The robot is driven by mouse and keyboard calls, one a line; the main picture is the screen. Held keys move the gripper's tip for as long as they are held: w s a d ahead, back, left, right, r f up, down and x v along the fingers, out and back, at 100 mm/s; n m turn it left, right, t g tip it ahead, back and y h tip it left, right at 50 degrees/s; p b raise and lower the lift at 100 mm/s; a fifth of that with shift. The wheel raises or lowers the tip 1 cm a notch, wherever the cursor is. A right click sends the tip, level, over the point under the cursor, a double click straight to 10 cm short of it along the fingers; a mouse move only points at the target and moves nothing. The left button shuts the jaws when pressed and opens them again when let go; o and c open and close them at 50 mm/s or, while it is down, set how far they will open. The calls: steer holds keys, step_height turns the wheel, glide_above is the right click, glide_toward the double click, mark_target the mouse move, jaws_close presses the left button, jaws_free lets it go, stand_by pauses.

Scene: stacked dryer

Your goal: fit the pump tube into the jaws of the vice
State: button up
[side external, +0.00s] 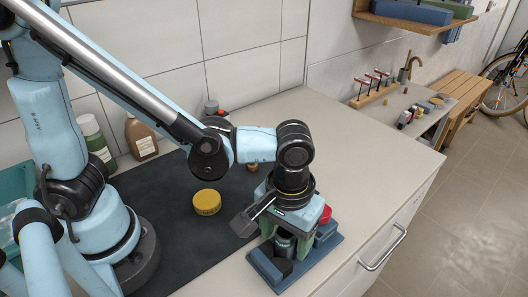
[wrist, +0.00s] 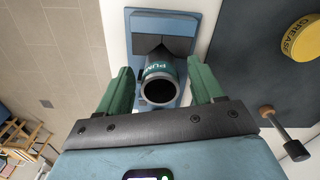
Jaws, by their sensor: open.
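The pump tube (wrist: 160,82) is dark and hollow with a green label reading "PUMP". In the wrist view its open end faces my camera, and in the side view the tube (side external: 284,242) shows below my gripper. The blue vice base (side external: 262,262) has dark angled jaws (wrist: 176,43) close by the tube; I cannot tell whether the tube is seated between them. My gripper (wrist: 161,74) is open, with one green finger on each side of the tube and a visible gap to each. In the side view my gripper (side external: 287,222) is over the vice.
A yellow grease tin (side external: 207,202) stands on the dark mat (side external: 180,240). A rod with a wooden knob (wrist: 267,111) shows at the right of the wrist view. Bottles (side external: 140,138) stand along the wall. The countertop (side external: 370,150) right of the vice is clear.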

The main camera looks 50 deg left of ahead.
step_height(320, 180, up, 12)
steer(key=shift+f, duration=0.2)
stand_by(0.4)
steer(key=w+a+f+m+t, duration=0.1)
steer(key=w+a+t, duration=0.1)
steer(key=a, duration=0.7)
steer(key=w+a+f+m+t, duration=0.1)
steer(key=a+t, duration=0.4)
steer(key=a, duration=0.5)
steer(key=shift+w+f+m, duration=0.3)
steer(key=shift+w+m, duration=0.2)
